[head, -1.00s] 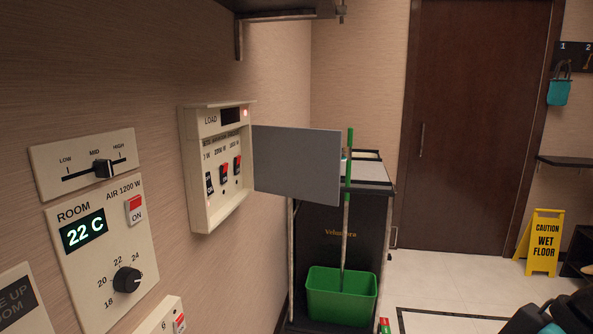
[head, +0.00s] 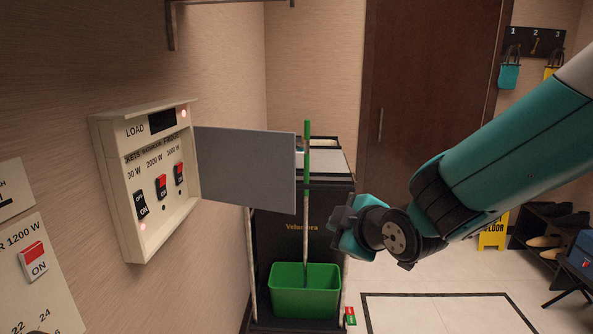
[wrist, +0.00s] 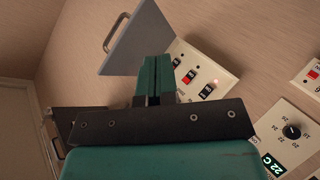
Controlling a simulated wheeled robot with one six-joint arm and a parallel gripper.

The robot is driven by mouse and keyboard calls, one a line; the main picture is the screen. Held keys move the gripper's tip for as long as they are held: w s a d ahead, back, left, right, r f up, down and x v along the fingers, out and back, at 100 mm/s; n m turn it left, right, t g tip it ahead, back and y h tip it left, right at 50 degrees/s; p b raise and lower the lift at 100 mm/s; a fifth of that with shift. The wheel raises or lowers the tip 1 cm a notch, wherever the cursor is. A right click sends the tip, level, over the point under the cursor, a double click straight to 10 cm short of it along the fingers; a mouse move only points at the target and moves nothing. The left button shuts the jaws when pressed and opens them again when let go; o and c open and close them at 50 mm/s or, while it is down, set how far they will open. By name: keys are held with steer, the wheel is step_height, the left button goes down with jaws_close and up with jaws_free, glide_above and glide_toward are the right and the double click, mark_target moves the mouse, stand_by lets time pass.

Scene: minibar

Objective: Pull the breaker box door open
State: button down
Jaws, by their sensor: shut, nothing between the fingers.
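The breaker box (head: 150,185) is a cream box on the left wall, with a display and several switches inside. Its grey door (head: 246,170) stands swung open to the right, sticking out from the wall. In the wrist view the door (wrist: 150,38) shows a bar handle (wrist: 115,32) on its outer face, and the box (wrist: 205,78) lies beyond my fingers. My gripper (head: 345,222) is to the right of the door in the head view, apart from it. In the wrist view its fingers (wrist: 157,65) are together and empty.
A black cart (head: 330,215) stands behind the door, with a green bucket (head: 306,292) and a green-handled mop (head: 307,160). A thermostat panel (head: 38,270) is on the wall at left. A yellow wet-floor sign (head: 492,232) stands partly behind my arm.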

steer(key=w+a+r+n+t+y+p, duration=0.1)
steer(key=w+a+n+t+y, duration=0.1)
steer(key=w+a+n+t, duration=0.3)
steer(key=n+p, duration=0.2)
steer(key=p, duration=0.3)
glide_toward(289, 175)
steer(key=w+a, duration=0.1)
steer(key=a, duration=0.2)
steer(key=w+p, duration=0.2)
steer(key=w, duration=0.1)
steer(key=shift+w+r, duration=0.2)
steer(key=shift+w, duration=0.2)
steer(key=shift+w+d+f+p, duration=0.15)
steer(key=shift+w+p, duration=0.15)
steer(key=shift+w, duration=0.25)
